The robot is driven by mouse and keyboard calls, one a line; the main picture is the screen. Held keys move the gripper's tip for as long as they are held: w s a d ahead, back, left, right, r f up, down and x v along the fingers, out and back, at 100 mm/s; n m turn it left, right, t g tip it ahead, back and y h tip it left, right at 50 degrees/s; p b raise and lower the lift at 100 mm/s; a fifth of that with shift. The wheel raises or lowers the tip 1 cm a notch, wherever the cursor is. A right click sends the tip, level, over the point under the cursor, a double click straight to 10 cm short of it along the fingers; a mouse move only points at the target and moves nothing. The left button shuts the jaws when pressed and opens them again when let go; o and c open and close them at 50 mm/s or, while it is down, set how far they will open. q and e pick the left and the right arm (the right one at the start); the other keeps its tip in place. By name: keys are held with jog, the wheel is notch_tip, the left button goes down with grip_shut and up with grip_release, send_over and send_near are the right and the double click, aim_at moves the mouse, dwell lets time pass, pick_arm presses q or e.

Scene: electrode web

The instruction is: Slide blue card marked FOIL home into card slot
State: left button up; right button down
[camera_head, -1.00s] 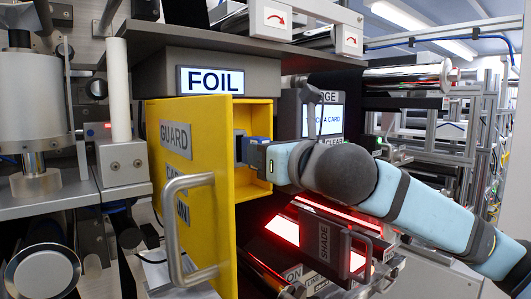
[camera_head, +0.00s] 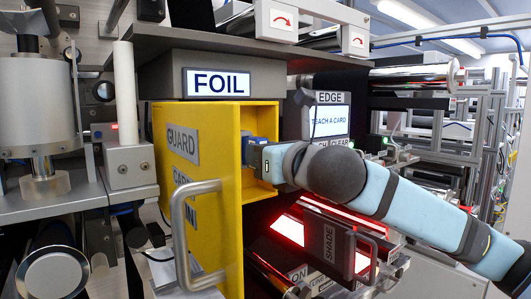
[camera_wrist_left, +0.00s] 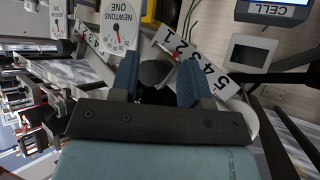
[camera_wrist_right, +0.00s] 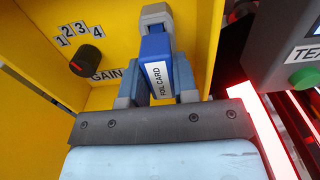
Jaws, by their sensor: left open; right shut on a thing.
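The blue card (camera_wrist_right: 155,48), labelled FOIL CARD, is between the fingers of my right gripper (camera_wrist_right: 157,76) in the right wrist view. Its far end meets a grey block (camera_wrist_right: 156,14) on the yellow wall, which looks like the card slot. I cannot tell how deep the card sits. In the head view my right gripper (camera_head: 262,150) reaches into the yellow guard box (camera_head: 262,195), and the card is mostly hidden. My left gripper (camera_wrist_left: 157,72) is open in the left wrist view, with a dark round knob (camera_wrist_left: 153,73) showing between its fingers; it is not in the head view.
A yellow guard panel (camera_head: 180,175) with a metal handle (camera_head: 178,235) stands left of my right gripper. A black GAIN knob (camera_wrist_right: 86,60) is beside the slot. An EDGE screen (camera_head: 329,121) and a red-lit SHADE unit (camera_head: 328,248) are close to my right arm.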

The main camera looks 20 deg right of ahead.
jog(key=shift+p+x, duration=0.35)
jog(key=shift+x, duration=0.5)
jog(key=c, duration=0.8)
grip_release()
jog(key=shift+s, duration=0.1)
jog(key=b+v, duration=0.3)
jog(key=v, duration=1)
jog(key=shift+s, duration=0.35)
jog(key=shift+d, duration=0.15)
